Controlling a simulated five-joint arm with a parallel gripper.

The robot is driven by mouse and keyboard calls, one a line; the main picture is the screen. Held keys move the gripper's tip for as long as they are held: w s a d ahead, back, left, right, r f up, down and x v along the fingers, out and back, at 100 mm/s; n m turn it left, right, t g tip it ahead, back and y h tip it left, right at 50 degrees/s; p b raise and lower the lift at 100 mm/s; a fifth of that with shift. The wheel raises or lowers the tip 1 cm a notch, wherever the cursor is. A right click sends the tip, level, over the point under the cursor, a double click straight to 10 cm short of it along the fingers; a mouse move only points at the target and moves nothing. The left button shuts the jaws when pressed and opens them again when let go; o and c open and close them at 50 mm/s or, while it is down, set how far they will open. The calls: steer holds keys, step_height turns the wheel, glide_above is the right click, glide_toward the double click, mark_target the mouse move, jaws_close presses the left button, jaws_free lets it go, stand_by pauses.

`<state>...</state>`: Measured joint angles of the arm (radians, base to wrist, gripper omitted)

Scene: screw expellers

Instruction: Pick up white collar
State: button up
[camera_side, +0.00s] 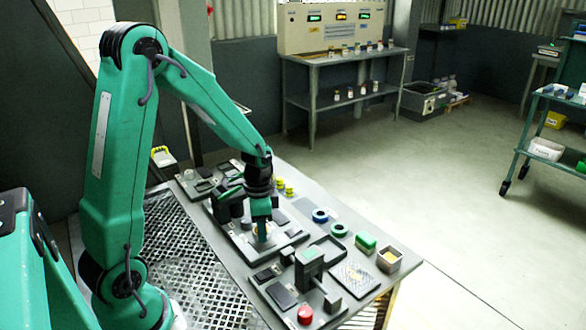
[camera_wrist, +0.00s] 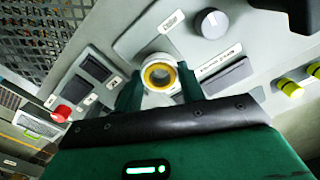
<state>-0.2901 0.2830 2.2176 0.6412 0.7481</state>
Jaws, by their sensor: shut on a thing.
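The white collar (camera_wrist: 159,74) is a short ring with a yellow inner band and a dark hole. In the wrist view it sits between the two green fingers of my gripper (camera_wrist: 158,86), which is shut on it. In the side view my gripper (camera_side: 261,222) points down over a grey fixture plate on the bench. Only a small pale part of the collar (camera_side: 262,236) shows there below the fingers. I cannot tell whether the collar touches the plate under it.
A black post unit (camera_side: 308,265) and a red button (camera_side: 305,314) stand toward the bench's front. Yellow pieces (camera_side: 285,187) stand behind my gripper.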

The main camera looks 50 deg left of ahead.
steer(key=shift+d+r, duration=0.25)
steer(key=shift+r, duration=0.95)
steer(key=s+d+r, duration=0.3)
steer(key=d+r, duration=0.3)
steer(key=d, duration=0.4)
steer(key=shift+d+r, duration=0.25)
steer(key=shift+d, duration=0.15)
steer(key=shift+w, duration=0.1)
steer(key=w+a+f, duration=0.1)
steer(key=w+a, duration=0.3)
steer(key=w, duration=0.6)
steer(key=w+a+f, duration=0.1)
steer(key=w+a, duration=0.3)
steer(key=w, duration=0.7)
steer(key=shift+a+f+n, duration=0.15)
steer(key=shift+a+n, duration=0.15)
steer(key=shift+a, duration=0.1)
